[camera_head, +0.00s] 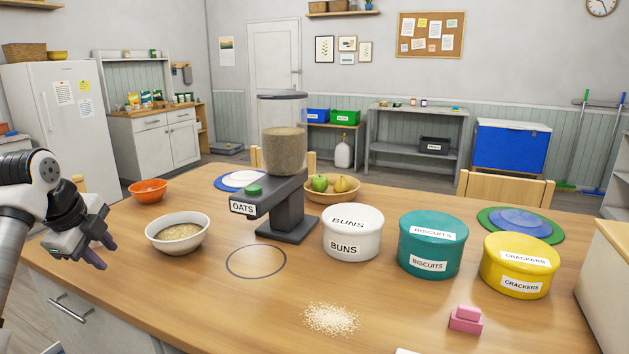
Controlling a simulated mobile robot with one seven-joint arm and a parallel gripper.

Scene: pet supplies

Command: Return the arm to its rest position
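My gripper (97,254) is at the left of the head view, above the left edge of the wooden table (225,310). Its two dark fingers point down and to the right, and I see nothing between them. The gap between the fingertips is too small to judge how far they are open. A white bowl (165,246) holding oats (180,231) stands on the table to the right of my gripper, apart from it.
An oats dispenser (283,210) stands behind a dark ring (256,274) marked on the table. Buns (352,245), biscuits (430,263) and crackers (520,280) tubs stand rightward. An orange bowl (148,196) is behind the white bowl.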

